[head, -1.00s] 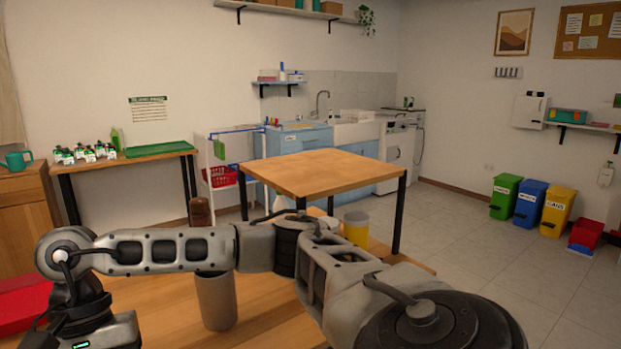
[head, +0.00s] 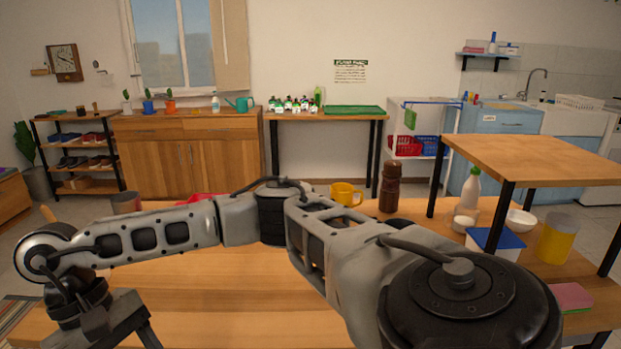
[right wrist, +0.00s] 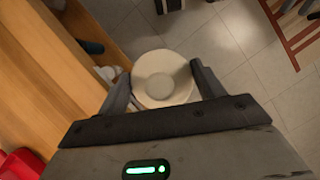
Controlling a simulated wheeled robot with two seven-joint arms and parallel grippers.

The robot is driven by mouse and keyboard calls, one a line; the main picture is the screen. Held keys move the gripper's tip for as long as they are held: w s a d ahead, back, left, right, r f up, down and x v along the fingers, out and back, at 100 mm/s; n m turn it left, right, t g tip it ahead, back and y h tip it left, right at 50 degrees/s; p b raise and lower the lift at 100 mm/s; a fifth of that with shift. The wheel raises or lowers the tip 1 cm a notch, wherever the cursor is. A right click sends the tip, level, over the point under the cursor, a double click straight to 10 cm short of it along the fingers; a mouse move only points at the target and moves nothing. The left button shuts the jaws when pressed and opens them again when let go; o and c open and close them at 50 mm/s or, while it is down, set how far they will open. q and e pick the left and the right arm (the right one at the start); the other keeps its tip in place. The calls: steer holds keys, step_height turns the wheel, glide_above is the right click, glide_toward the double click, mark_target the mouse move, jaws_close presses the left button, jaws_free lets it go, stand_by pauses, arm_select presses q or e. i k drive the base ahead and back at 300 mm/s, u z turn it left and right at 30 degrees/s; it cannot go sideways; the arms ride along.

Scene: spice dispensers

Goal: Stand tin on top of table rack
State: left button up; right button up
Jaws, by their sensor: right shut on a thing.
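The table rack (head: 545,158), a wooden top on black legs, stands on the table at the right of the head view; its top is bare. My right gripper (right wrist: 160,80) is shut on a pale round thing (right wrist: 163,76), seen end-on between the fingers, with floor beyond it. It looks like a tin, but its side is hidden. My right arm crosses the head view, its gripper low at the left. A grey cylinder (head: 126,203) stands at the table's far left. My left gripper is not in view.
A brown grinder (head: 390,190) and yellow mug (head: 345,194) stand behind my arm. The table's middle (head: 230,290) looks clear.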

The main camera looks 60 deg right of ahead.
mark_target(530, 166)
steer(key=u, duration=0.75)
steer(key=k, duration=2.1)
steer(key=z, duration=1.65)
